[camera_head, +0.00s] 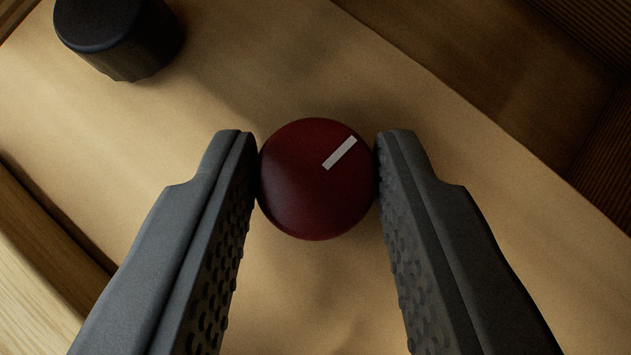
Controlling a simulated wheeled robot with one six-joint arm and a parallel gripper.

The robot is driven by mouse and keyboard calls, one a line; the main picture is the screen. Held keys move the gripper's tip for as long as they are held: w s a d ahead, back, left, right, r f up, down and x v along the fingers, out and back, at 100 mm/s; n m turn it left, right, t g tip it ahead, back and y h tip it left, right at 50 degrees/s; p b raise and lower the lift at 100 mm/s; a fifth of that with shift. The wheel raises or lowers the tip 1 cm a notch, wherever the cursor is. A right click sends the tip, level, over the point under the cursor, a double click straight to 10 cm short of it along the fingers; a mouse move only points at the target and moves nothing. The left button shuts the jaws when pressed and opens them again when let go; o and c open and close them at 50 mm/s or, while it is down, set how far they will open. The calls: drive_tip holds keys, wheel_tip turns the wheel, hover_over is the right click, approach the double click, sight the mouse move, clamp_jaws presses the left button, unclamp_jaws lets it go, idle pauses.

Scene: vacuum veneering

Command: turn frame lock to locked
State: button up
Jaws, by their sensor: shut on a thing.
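A dark red round knob (305,195), which I take to be the frame lock, sits in the middle of the head camera view. A short white mark (340,153) on its top runs from near its centre toward the upper right. My gripper (316,170) is shut on the knob, with one dark grey, studded finger touching its left side and the other its right side. No words or lock symbols show beside the knob, so I cannot tell its setting from labels.
A black round knob (115,40) stands on the tan panel (400,110) at the upper left. A pale wooden edge (35,275) runs along the lower left. Dark brown wood (480,70) lies at the upper right. The panel around the red knob is clear.

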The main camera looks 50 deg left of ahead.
drive_tip(key=m+t+h, duration=0.1)
drive_tip(key=m+t, duration=0.1)
drive_tip(key=m, duration=0.1)
drive_tip(key=shift+s+a+r+h, duration=0.1)
drive_tip(key=shift+s+a+h, duration=0.1)
drive_tip(key=shift+h, duration=0.2)
drive_tip(key=shift+m+t+h, duration=0.6)
drive_tip(key=shift+m+h, duration=0.6)
drive_tip(key=shift+m, duration=0.7)
drive_tip(key=shift+a+m+h, duration=0.1)
drive_tip(key=shift+m+h, duration=0.5)
drive_tip(key=shift+m, duration=0.1)
drive_tip(key=o, duration=1)
drive_tip(key=shift+c, duration=0.2)
drive_tip(key=v, duration=1.7)
drive_tip(key=shift+s, duration=0.4)
